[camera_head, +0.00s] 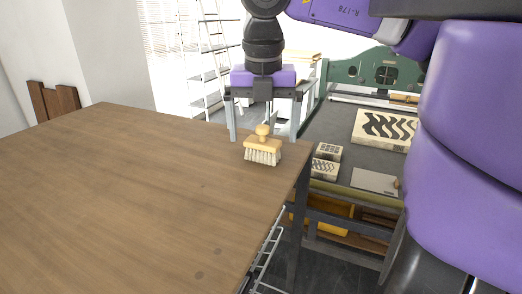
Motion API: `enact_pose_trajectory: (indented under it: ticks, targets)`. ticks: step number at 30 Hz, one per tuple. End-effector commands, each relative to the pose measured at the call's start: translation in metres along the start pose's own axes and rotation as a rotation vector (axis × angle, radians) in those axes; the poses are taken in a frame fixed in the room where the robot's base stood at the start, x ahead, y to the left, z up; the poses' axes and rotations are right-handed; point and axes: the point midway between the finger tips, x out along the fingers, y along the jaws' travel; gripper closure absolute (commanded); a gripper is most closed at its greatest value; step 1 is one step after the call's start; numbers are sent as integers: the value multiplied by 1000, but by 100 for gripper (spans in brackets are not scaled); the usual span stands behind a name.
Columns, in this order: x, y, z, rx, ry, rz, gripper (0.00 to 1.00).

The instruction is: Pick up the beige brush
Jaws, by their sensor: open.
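The beige brush (262,147) stands on the wooden table (130,190) near its far right corner. Its pale bristles face down and its rounded yellowish knob points up. My gripper (263,137) hangs down from above, open and empty. One finger shows left of the brush and the other right of it, with the fingertips at about the height of the knob in the picture. I cannot tell whether the fingers are level with the brush in depth. No finger is seen touching it.
Right of the table is a press with a dark bed and a green frame (402,72). On the bed lie a patterned block (385,130), smaller printed blocks (325,160) and a pale sheet (375,181). A white ladder (207,60) stands behind. The table's left and front are clear.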

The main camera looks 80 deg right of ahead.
Motion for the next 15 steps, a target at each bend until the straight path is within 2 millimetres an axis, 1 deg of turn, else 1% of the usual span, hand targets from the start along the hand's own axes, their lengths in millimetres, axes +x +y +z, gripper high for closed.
enact_pose_trajectory:
  ticks: [1,3,6,9,15]
  targets:
    - [10,1,0,-1,5,0,1]
    - [20,1,0,-1,4,0,1]
    - [31,1,0,0,2,0,1]
    - [35,1,0,0,1,0,1]
    - [35,1,1,0,1,0,1]
